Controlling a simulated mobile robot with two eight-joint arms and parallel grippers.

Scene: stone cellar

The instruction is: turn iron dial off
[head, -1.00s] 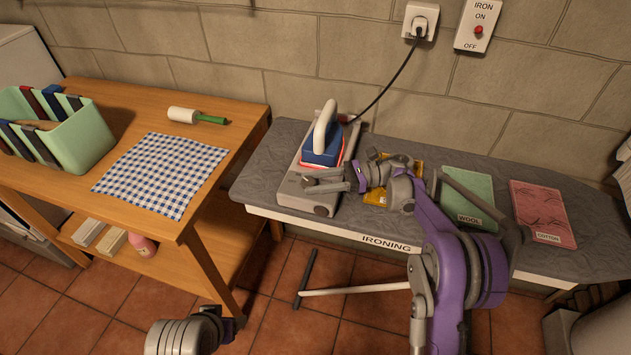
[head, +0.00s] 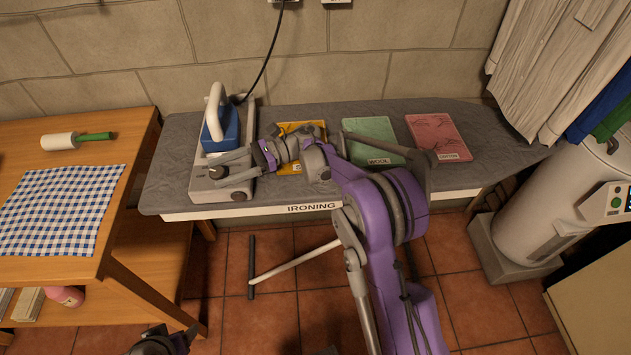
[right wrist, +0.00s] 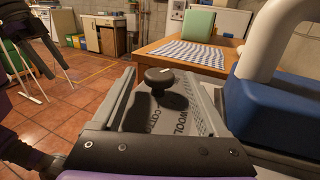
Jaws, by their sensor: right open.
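The iron (head: 218,128), blue with a white handle, stands on a grey base (head: 212,192) at the left end of the ironing table. In the right wrist view the dial (right wrist: 158,78) is a round black knob with a pale mark, on a plate lettered WOOL and COTTON. My right gripper (head: 222,168) is open at the front of the base. In the right wrist view its fingers lie either side of the dial with gaps, not gripping it. The iron's blue body (right wrist: 275,105) is close on the right.
A yellow cloth (head: 290,168), partly behind my arm, a green WOOL cloth (head: 372,135) and a pink COTTON cloth (head: 437,133) lie along the ironing table (head: 500,160). A wooden table (head: 125,130) with a checked cloth (head: 60,205) stands left. Garments hang at right above a white cylindrical tank.

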